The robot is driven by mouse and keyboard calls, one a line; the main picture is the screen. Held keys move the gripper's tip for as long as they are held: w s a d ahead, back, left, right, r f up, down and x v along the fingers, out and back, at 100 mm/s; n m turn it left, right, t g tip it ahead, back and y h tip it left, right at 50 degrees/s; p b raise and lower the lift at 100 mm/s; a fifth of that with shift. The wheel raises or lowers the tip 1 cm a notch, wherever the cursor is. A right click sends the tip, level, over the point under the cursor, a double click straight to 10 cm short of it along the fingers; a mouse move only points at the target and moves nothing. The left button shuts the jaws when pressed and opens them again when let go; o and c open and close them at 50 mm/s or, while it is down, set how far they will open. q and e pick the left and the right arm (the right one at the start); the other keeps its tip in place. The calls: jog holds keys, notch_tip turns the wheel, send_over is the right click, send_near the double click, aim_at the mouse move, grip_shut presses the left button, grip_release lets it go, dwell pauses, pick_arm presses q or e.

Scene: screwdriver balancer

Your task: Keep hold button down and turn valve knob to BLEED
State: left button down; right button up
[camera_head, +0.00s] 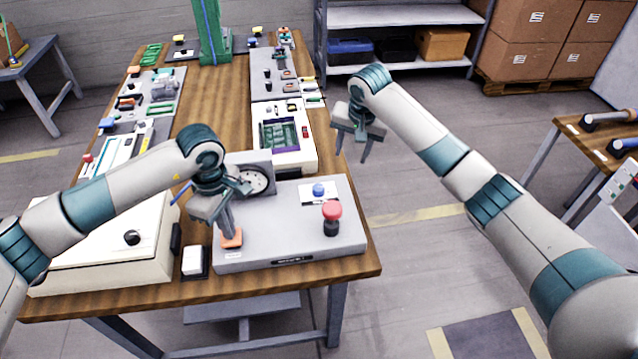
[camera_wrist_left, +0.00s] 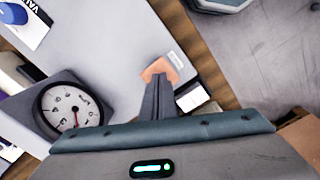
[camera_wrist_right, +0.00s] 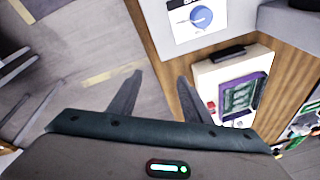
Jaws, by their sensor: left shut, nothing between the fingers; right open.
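The orange hold button (camera_head: 232,241) is on the front left of the grey panel box (camera_head: 290,230). My left gripper (camera_head: 230,231) is shut and empty, pointing down with its fingertips at the button; the left wrist view shows the tips over the orange button (camera_wrist_left: 153,71). How far the button is pressed I cannot tell. The blue valve knob (camera_head: 319,189) is on a white label plate at the box's back right. It also shows in the right wrist view (camera_wrist_right: 201,17). My right gripper (camera_head: 350,154) is open and empty, above and beyond the box's right back corner, apart from the knob.
A red mushroom knob (camera_head: 332,212) stands in front of the valve knob. A round gauge (camera_head: 254,181) stands at the box's back left. A white device with a green screen (camera_head: 280,136) is behind the box. The floor right of the table (camera_head: 400,190) is free.

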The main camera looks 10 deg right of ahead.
aim_at(318, 187)
jog(key=s+a+r+g, duration=0.1)
jog(key=s+a+r, duration=0.1)
jog(key=a+r, duration=0.1)
jog(key=s+a+r+m+g, duration=0.1)
jog(key=s+a+r, duration=0.2)
jog(key=a, duration=0.3)
jog(key=shift+g, duration=0.3)
jog(key=shift+a+f, duration=0.1)
jog(key=shift+f, duration=0.05)
jog(key=f, duration=1.1)
jog(key=shift+w+a+f, duration=0.2)
jog(key=shift+a+f, duration=0.05)
jog(key=shift+f, duration=0.15)
